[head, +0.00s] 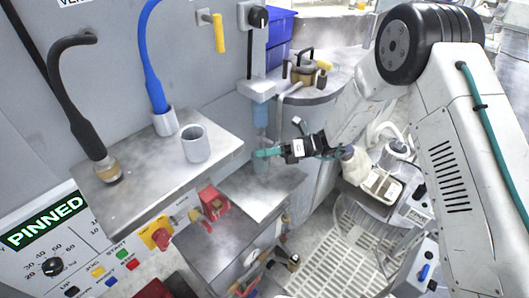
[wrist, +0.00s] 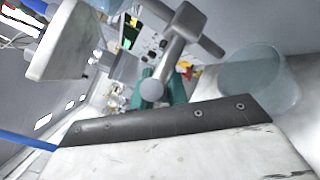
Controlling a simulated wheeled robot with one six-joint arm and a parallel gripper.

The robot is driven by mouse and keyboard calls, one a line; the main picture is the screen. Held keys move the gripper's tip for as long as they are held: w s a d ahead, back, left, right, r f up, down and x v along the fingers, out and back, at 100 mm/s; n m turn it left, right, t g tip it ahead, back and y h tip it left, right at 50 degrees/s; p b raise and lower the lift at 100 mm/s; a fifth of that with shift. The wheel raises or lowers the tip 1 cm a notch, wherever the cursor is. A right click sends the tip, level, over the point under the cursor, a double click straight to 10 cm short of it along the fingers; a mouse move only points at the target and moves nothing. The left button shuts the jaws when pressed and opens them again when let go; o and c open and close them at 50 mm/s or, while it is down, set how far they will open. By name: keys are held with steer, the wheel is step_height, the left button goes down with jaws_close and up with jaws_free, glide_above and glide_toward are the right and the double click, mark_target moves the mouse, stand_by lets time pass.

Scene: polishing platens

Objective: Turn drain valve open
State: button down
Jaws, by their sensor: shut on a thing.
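My gripper (head: 267,152) has teal fingertips and reaches left toward a clear vessel under the blue-topped column. In the wrist view, the teal fingers (wrist: 172,95) are shut around a grey T-shaped handle (wrist: 178,45) with a rounded end, which looks like the drain valve's handle. The fingers partly hide where they meet it. In the head view, a small grey lever end (head: 298,124) shows just above my gripper. Whether the valve is open cannot be told.
The clear vessel (wrist: 262,82) stands close on the right in the wrist view. A steel shelf with a grey cup (head: 195,143) is at left. A round steel table (head: 325,88) stands behind.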

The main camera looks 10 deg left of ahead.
steer(key=n+t+h, duration=0.1)
steer(key=t+h, duration=0.1)
steer(key=w+d+f+n+t+h, duration=0.1)
steer(key=n+t+h, duration=0.1)
steer(key=w+f+n+t+h, duration=0.1)
steer(key=n+t+h, duration=0.1)
steer(key=h, duration=0.1)
steer(key=shift+w+d+f, duration=0.1)
steer(key=shift+w+d, duration=0.05)
steer(key=shift+d, duration=0.05)
stand_by(0.5)
stand_by(0.4)
steer(key=c, duration=1.4)
jaws_free()
steer(key=shift+v, duration=3.9)
steer(key=shift+a, duration=0.1)
